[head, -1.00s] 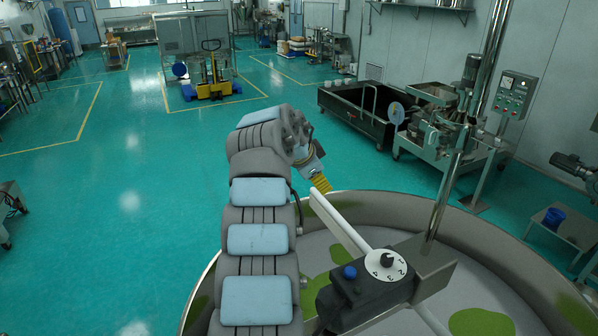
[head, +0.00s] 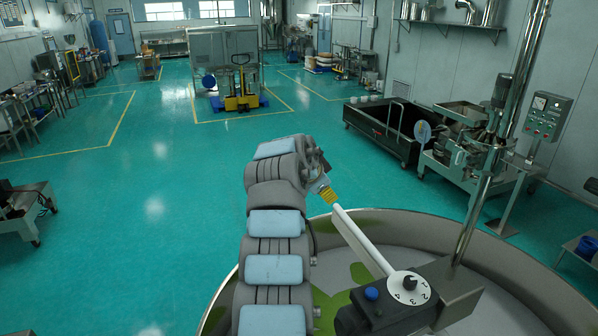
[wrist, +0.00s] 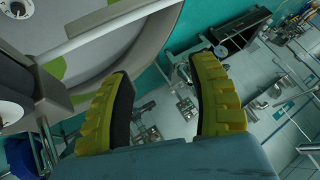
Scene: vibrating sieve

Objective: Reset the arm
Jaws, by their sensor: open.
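My gripper (head: 328,194) shows at the end of my raised grey arm in the head view. Its yellow fingers overlook the far end of a white bar (head: 362,240), and any gap between them is hard to judge there. In the wrist view my gripper (wrist: 163,72) has its two yellow fingers spread wide, with nothing between them. The bar (wrist: 105,30) passes beyond the left finger in that view. The large round sieve pan (head: 385,222) lies below and right of my arm, with green patches inside; its lower part is out of frame.
A black box with a white numbered dial (head: 409,287) and blue knob stands over the pan beside a steel post (head: 480,215). A black wheeled tub (head: 375,133) and a steel machine (head: 465,150) stand at right. The green floor (head: 150,215) at left is largely open.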

